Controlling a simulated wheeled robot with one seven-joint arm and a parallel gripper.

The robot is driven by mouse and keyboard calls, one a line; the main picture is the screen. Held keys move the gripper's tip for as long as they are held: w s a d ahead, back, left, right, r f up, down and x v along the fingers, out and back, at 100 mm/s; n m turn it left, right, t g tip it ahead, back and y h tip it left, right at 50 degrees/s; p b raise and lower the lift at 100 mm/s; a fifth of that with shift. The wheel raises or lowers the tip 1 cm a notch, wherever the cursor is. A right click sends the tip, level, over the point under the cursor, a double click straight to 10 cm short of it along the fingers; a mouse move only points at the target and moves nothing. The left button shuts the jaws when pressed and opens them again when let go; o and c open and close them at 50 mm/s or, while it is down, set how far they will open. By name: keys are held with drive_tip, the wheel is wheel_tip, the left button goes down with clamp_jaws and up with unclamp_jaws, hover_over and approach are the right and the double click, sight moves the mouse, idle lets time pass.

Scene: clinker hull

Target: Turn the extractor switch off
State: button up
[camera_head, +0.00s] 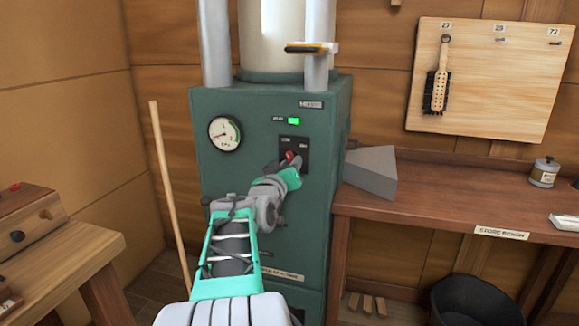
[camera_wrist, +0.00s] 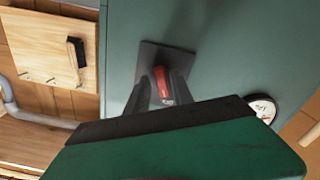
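The extractor switch is a red lever (camera_head: 289,156) on a black plate (camera_head: 303,143) on the front of a green cabinet (camera_head: 237,176). A green lamp (camera_head: 293,121) glows above it. My gripper (camera_head: 290,163) is at the switch and hides part of it. In the wrist view the red lever (camera_wrist: 162,82) stands between the two dark fingertips of my gripper (camera_wrist: 162,88), on the black switch plate (camera_wrist: 165,55). The fingers flank the lever closely; I cannot tell whether they press on it.
A round gauge (camera_head: 224,134) sits left of the switch. A grey wedge-shaped block (camera_head: 371,174) stands right of the cabinet on the wooden bench (camera_head: 455,212). A wooden pole (camera_head: 168,190) leans at left, near another bench (camera_head: 75,245). A brush (camera_head: 437,88) hangs on a board.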

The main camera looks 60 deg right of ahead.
drive_tip(key=shift+o, duration=0.6)
drive_tip(key=shift+a, duration=0.15)
drive_tip(key=s+a, duration=0.1)
drive_tip(key=a, duration=0.6)
drive_tip(key=shift+a, duration=0.25)
drive_tip(key=shift+s, duration=0.1)
